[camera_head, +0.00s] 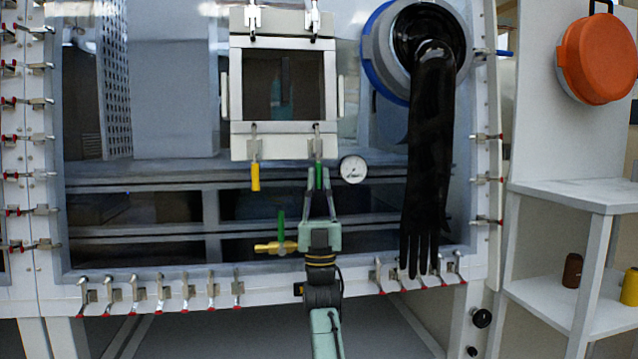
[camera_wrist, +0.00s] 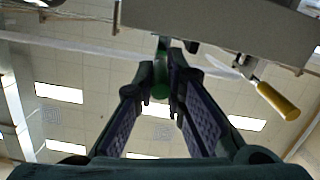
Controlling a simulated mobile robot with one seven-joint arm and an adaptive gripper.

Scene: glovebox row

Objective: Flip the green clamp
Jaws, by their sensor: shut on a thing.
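The green clamp (camera_head: 319,176) hangs at the lower right of the square window frame (camera_head: 240,100), its handle pointing down. My gripper (camera_head: 319,182) is below the frame, pointing up, with its fingertips shut on the green handle. In the wrist view the green handle (camera_wrist: 161,75) sits between the fingertips of my gripper (camera_wrist: 161,85). The clamp's metal base is mostly hidden in the wrist view.
A yellow-handled clamp (camera_head: 255,176) hangs left of the green one and also shows in the wrist view (camera_wrist: 278,101). A round gauge (camera_head: 353,169) is close on the right. A black glove (camera_head: 430,150) hangs further right. A yellow valve with a green lever (camera_head: 276,247) is lower left.

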